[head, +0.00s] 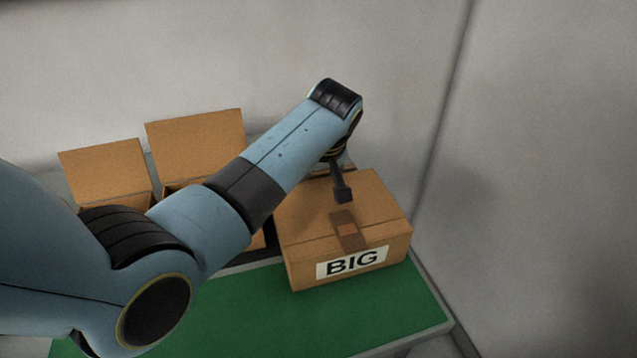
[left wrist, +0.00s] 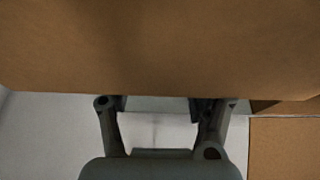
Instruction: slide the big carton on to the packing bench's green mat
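The big carton (head: 308,255) is a closed brown box with a white BIG label and a dark tape strip. In the head view its lower front edge overlaps the back of the green mat (head: 300,318); its rear underside is hidden. My left gripper (head: 342,194) points down at the carton's rear top in the head view. In the left wrist view the carton (left wrist: 160,45) fills the upper half and hides the fingertips. The fingers of my left gripper (left wrist: 158,106) stand apart with nothing seen between them. I cannot tell if they touch the carton. My right gripper is out of view.
Two open brown cartons, one at far left (head: 105,172) and one beside it (head: 195,142), stand behind my left arm. A grey wall corner rises close behind and right of the big carton. The mat's front and right part is bare.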

